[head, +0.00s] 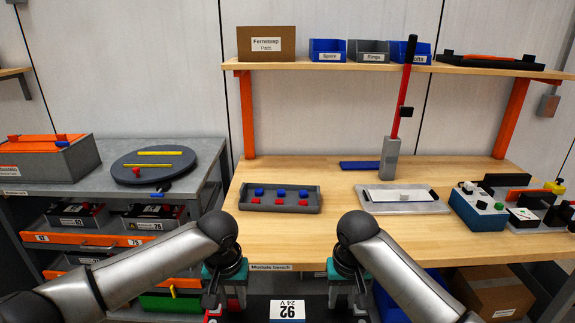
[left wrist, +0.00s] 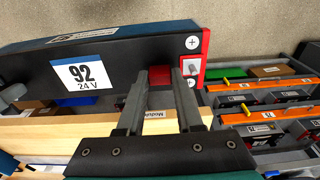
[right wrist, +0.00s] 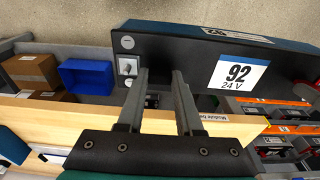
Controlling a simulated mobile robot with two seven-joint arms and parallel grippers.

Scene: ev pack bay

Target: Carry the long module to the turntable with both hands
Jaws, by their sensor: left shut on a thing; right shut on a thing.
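The long module (head: 287,309) is a black bar labelled "92 24 V", low in the head view in front of the module bench. My left gripper (head: 213,296) is shut on it near its red end, which the left wrist view shows (left wrist: 205,52). My right gripper (head: 361,294) is shut on it near its black end, seen in the right wrist view (right wrist: 128,62). The exact grip spots are partly hidden by the fingers. The turntable (head: 133,169) is a dark round disc with two yellow strips, on the grey bench at left, apart from the module.
The wooden module bench (head: 335,228) stands ahead, its front edge just beyond my grippers. It bears a grey tray (head: 279,208) of red and blue pieces, a light plate (head: 403,207) and a red-levered press (head: 390,158). An orange-lidded case (head: 48,157) stands left of the turntable.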

